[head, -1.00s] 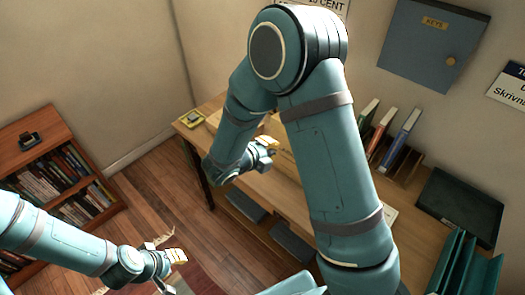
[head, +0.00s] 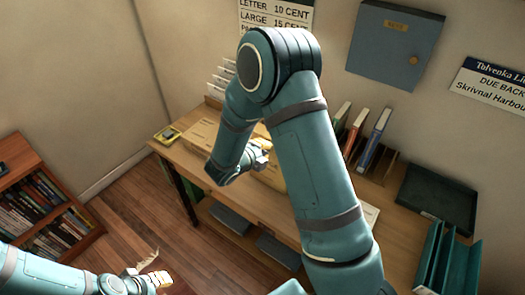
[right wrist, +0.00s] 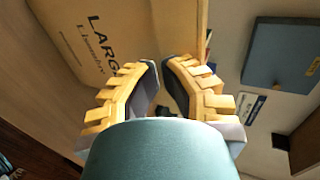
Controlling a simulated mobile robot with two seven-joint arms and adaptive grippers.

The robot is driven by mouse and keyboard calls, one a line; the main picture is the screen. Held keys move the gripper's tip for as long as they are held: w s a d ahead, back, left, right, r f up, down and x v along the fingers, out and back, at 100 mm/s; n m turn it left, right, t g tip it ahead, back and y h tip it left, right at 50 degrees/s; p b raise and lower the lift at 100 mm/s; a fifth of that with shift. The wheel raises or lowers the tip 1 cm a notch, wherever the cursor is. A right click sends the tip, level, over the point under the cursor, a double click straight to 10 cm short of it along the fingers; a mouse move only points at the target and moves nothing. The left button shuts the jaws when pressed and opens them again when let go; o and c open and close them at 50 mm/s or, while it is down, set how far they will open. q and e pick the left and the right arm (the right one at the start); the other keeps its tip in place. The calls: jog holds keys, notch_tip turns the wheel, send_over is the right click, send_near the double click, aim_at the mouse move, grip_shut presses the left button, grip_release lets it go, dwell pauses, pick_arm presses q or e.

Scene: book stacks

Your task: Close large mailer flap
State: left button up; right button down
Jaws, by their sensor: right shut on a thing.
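The large mailer, tan cardboard with "LARG..." printed on it, fills the upper left of the right wrist view (right wrist: 75,45). A tan panel that looks like its flap (right wrist: 182,28) stands just beyond the fingertips. In the head view, tan cardboard (head: 203,133) lies on the desk, partly hidden by my right arm. My right gripper (head: 266,146) is over the desk; in its wrist view (right wrist: 160,66) the yellow fingers are nearly together, shut on what seems to be the flap edge. The contact is hard to see. My left gripper (head: 157,278) is low at the left, away from the desk; its opening is unclear.
A blue key cabinet (head: 394,45) hangs behind. A bookcase (head: 45,200) stands left, with open floor between.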

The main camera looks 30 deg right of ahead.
jog(key=shift+w+d+f+t+h+b, duration=0.15)
jog(key=shift+d+f+t+h+b, duration=0.1)
jog(key=shift+f+h+b, duration=0.25)
jog(key=shift+w+d+f+t+h+b, duration=0.15)
jog(key=shift+d+f+h+b, duration=0.15)
jog(key=shift+h, duration=0.3)
jog(key=shift+a, duration=0.1)
